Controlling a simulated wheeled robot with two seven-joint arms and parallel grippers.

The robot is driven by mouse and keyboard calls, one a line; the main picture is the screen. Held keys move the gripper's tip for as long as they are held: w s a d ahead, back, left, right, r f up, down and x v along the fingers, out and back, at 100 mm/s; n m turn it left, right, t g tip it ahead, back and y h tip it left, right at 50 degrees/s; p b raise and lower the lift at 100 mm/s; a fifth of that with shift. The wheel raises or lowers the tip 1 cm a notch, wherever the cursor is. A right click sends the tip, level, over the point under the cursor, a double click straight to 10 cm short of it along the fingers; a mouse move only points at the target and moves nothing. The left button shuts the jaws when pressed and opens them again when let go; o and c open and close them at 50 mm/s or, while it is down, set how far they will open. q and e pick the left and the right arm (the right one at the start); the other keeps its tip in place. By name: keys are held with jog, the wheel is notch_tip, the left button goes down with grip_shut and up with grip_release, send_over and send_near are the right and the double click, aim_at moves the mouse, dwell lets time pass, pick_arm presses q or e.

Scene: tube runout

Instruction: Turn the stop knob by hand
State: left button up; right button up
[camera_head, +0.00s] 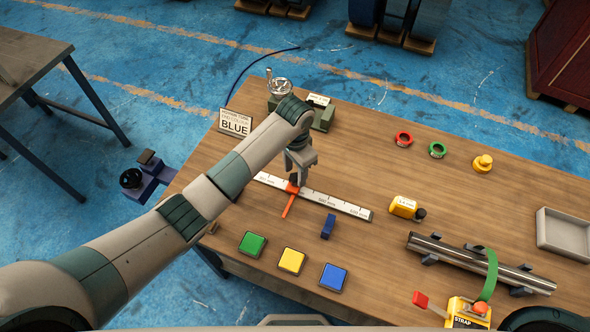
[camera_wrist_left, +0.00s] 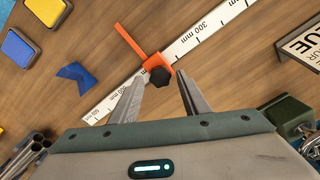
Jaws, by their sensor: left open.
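The orange stop (camera_head: 288,206) sits across the white millimetre ruler (camera_head: 335,203) on the wooden table. Its black knob (camera_wrist_left: 160,77) shows in the left wrist view, on top of the orange stop (camera_wrist_left: 130,42). My left gripper (camera_wrist_left: 161,82) is open, with one finger on each side of the knob near the fingertips. I cannot tell whether either finger touches it. In the head view my left gripper (camera_head: 296,174) points down over the stop and mostly hides the knob. My right gripper is not in view.
A blue block (camera_head: 328,226) lies near the ruler, with green (camera_head: 252,244), yellow (camera_head: 291,260) and blue (camera_head: 333,277) pads in front. A sign reading BLUE (camera_head: 235,123) stands behind left.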

pick_arm(q)
jog(key=shift+f, duration=0.5)
jog(key=c, duration=0.7)
